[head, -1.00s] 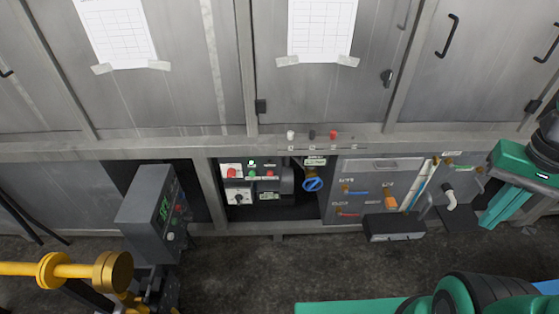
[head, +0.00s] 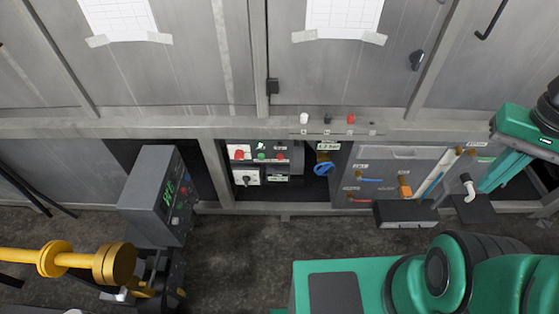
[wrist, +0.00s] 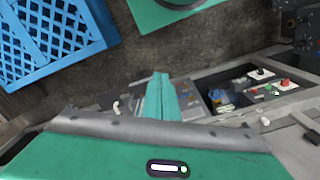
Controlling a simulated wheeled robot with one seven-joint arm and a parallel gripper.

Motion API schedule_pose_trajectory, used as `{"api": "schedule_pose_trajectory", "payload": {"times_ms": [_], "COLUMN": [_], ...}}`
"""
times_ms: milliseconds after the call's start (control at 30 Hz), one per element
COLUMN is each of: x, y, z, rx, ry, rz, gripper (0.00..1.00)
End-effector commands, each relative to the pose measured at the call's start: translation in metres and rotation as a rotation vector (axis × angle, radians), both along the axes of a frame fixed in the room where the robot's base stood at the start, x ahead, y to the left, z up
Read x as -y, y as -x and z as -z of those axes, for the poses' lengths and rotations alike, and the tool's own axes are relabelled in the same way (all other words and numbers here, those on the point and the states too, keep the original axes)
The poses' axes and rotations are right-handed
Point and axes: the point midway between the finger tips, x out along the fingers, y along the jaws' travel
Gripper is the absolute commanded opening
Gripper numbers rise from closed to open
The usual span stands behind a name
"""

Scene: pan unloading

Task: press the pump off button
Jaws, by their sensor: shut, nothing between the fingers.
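The pump control panel sits in a dark recess under the grey cabinets, near the middle of the head view. It carries a small green button (head: 262,157) and a small red button (head: 281,157) side by side, with a larger red knob (head: 239,154) to their left. The labels are too small to read, so I cannot tell for certain which is pump off. My gripper (head: 488,188) is at the far right, well apart from the panel. Its green fingers (wrist: 161,76) are shut and empty in the wrist view, where the panel shows at the right.
A grey box with a green display (head: 160,195) stands left of the recess. A yellow pipe (head: 70,264) lies at lower left. A blue valve handle (head: 323,169) is right of the buttons. A blue crate (wrist: 55,40) shows in the wrist view. Floor before the recess is open.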

Motion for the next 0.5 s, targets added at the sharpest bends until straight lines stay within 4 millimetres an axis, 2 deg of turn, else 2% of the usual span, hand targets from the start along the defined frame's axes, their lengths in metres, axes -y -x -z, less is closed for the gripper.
{"api": "schedule_pose_trajectory", "payload": {"times_ms": [100, 267, 367, 500], "x": [0.009, 0.006, -0.006, -0.033], "y": [-0.028, -0.089, -0.130, -0.181], "z": [0.012, 0.038, 0.059, 0.091], "rx": [0.008, 0.052, 0.089, 0.143], "ry": [0.040, 0.123, 0.170, 0.222], "rz": [-0.091, -0.304, -0.456, -0.669], "gripper": [0.00, 0.00, 0.00, 0.00]}}
